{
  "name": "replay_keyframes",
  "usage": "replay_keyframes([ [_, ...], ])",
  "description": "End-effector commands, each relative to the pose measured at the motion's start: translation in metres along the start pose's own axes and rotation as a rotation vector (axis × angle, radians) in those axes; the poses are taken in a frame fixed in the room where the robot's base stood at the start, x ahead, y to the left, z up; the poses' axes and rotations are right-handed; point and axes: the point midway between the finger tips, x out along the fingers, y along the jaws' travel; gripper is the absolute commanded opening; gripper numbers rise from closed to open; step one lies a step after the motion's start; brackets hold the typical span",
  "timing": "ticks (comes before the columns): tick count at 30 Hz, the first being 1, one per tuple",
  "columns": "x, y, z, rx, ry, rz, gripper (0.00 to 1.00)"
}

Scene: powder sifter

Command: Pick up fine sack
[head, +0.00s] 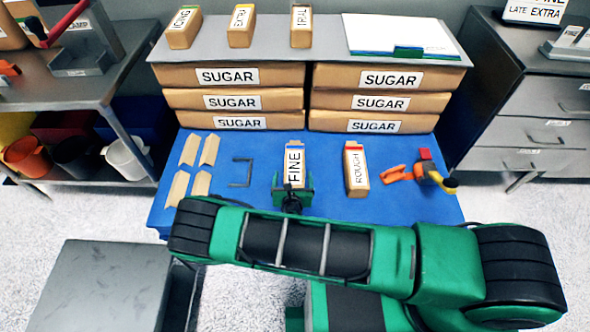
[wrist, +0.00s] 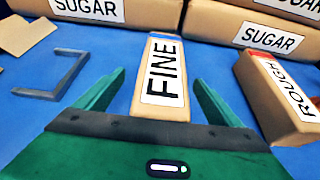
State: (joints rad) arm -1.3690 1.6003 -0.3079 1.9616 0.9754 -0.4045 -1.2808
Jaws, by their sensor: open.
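The fine sack (head: 294,164) is a small tan block with a white FINE label. It lies on the blue table top (head: 225,184) in front of the stacked sugar sacks. In the wrist view the fine sack (wrist: 162,82) runs away from me between the two green fingers. My gripper (head: 292,184) is open at the near end of the sack. In the wrist view my gripper (wrist: 160,82) has a finger on each side, with gaps showing between fingers and sack.
The rough sack (head: 356,168) lies just right, close to my right finger in the wrist view. A grey handle-shaped bracket (head: 241,173) is to the left, beside several tan pieces (head: 190,150). An orange tool (head: 402,172) lies further right. Sugar sacks (head: 236,99) stand behind.

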Motion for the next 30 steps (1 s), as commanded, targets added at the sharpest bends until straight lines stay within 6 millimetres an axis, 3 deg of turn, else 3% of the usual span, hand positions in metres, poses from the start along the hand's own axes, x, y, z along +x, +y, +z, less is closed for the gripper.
replay_keyframes([
  [9, 0.041, -0.004, 0.0, 0.002, -0.001, -0.001, 0.88],
  [19, 0.047, -0.004, 0.0, 0.0, 0.0, 0.0, 0.88],
  [28, 0.047, -0.004, 0.0, 0.0, 0.0, 0.0, 0.17],
  [29, 0.047, -0.004, 0.0, 0.0, 0.0, 0.0, 0.09],
  [30, 0.047, -0.003, 0.002, 0.0, -0.005, 0.0, 0.09],
])
